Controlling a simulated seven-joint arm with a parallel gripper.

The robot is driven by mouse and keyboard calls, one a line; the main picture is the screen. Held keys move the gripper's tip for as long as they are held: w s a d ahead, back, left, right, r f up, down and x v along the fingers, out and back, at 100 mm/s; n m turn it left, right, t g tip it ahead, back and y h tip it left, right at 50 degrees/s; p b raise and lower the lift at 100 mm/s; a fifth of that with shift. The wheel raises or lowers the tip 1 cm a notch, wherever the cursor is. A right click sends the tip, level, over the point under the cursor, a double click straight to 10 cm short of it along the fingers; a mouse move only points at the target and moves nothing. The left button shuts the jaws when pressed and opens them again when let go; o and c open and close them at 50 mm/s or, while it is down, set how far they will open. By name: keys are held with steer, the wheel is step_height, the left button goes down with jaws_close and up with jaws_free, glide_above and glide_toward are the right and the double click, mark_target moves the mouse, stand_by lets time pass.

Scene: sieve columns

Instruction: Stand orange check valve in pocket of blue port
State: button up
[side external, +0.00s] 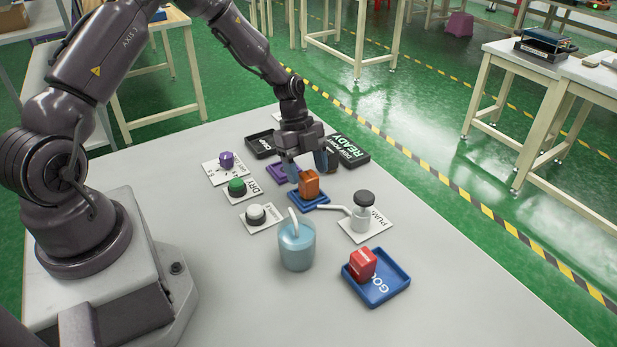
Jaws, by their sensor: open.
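The orange check valve (309,184) stands upright at the blue port (322,207), a small blue base on the table. Whether it is fully seated in the pocket is too small to tell. My gripper (309,172) is open, just behind and above the orange valve, with its fingers pointing down. From this side I cannot tell whether the fingers touch the valve. The valve hides part of the port and its pocket.
A purple port (276,171) lies left of my gripper. Black trays (261,146) stand behind it. Buttons (237,186) line the left.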

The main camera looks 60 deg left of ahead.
step_height(320, 180, up, 16)
steer(key=s+n+y, duration=0.2)
steer(key=s+n, duration=0.1)
steer(key=s+d+r+n+t+y, duration=0.1)
steer(key=s+d+r+n, duration=0.3)
steer(key=s, duration=0.5)
steer(key=s+d+r+n+t+y, duration=0.1)
steer(key=s+d+r+n+t, duration=0.3)
steer(key=s+r+n, duration=0.5)
steer(key=shift+s+n+t, duration=0.2)
steer(key=shift+n+t, duration=0.1)
steer(key=shift+n, duration=0.7)
